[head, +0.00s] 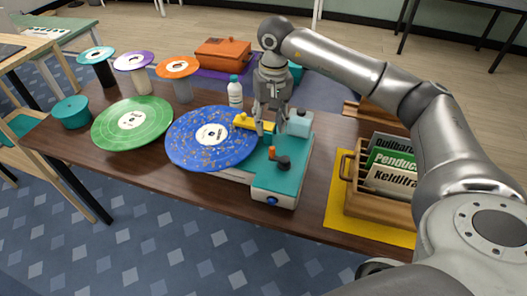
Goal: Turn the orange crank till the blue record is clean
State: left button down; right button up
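The blue record (190,148) lies flat on a teal and white machine (289,185), with brownish specks over its surface and a pale label in the middle. A small orange crank part (272,153) stands on the machine's teal top, next to a dark knob (284,163). My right gripper (270,128) points down over the machine, just behind the orange part. Its fingers look apart with nothing between them, and I see no contact with the crank. A yellow arm (243,120) beside the gripper reaches over the record's edge. My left gripper is out of view.
A green record (132,138) lies left of the blue one. Record stands, a teal pot (71,112) and a white bottle (235,92) are behind and left. A wooden crate (378,207) of sleeves is at right. Bare table shows along the front edge.

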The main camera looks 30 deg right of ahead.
aim_at(272, 148)
jog(key=shift+s+d+f, duration=0.15)
jog(key=shift+s+d, duration=0.05)
jog(key=shift+d, duration=0.2)
jog(key=shift+s+f, duration=0.1)
jog(key=shift+f, duration=0.2)
notch_tip(272, 148, down, 10)
jog(key=shift+p, duration=1.05)
jog(key=shift+c, duration=0.5)
grip_shut()
